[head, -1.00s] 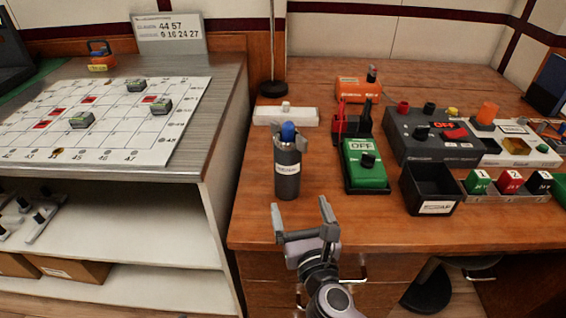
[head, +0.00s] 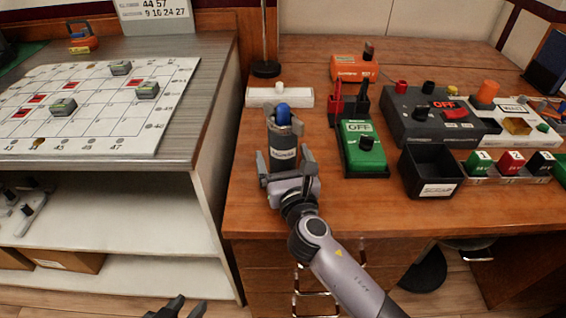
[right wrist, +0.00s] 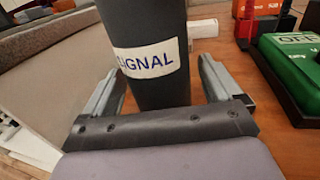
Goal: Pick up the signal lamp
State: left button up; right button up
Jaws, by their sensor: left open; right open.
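The signal lamp is a dark cylinder (head: 283,137) with a blue top and a white label, upright near the desk's front edge. My right gripper (head: 285,160) is open, with one finger on each side of the lamp's body. In the right wrist view the lamp (right wrist: 146,85) stands between the spread fingers (right wrist: 160,90), its label reading "SIGNAL", and its top is out of frame. I see gaps beside the fingers, so they are not closed on it. My left gripper (head: 180,309) is at the bottom edge, partly cut off, open and away from the lamp.
A white block (head: 279,97) lies behind the lamp. A green OFF box (head: 361,150), a black bin (head: 431,172) and a dark grey switch box (head: 420,115) stand to the right. A side table with a white grid board (head: 110,118) is at left. The desk's front strip is clear.

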aim_at(283, 127)
jog(key=shift+w, duration=0.2)
jog(key=c, duration=1.3)
jog(key=shift+a+r, duration=0.1)
jog(key=shift+r, duration=0.05)
jog(key=shift+c, duration=1)
jog(key=shift+r, duration=0.1)
jog(key=shift+r+p, duration=0.5)
jog(key=shift+r, duration=0.05)
notch_tip(283, 127, up, 6)
jog(key=p, duration=0.3)
jog(key=shift+r+p, duration=0.25)
jog(key=shift+p, duration=0.15)
notch_tip(283, 127, up, 11)
jog(key=p, duration=0.3)
jog(key=shift+p, duration=0.4)
jog(key=shift+r, duration=0.6)
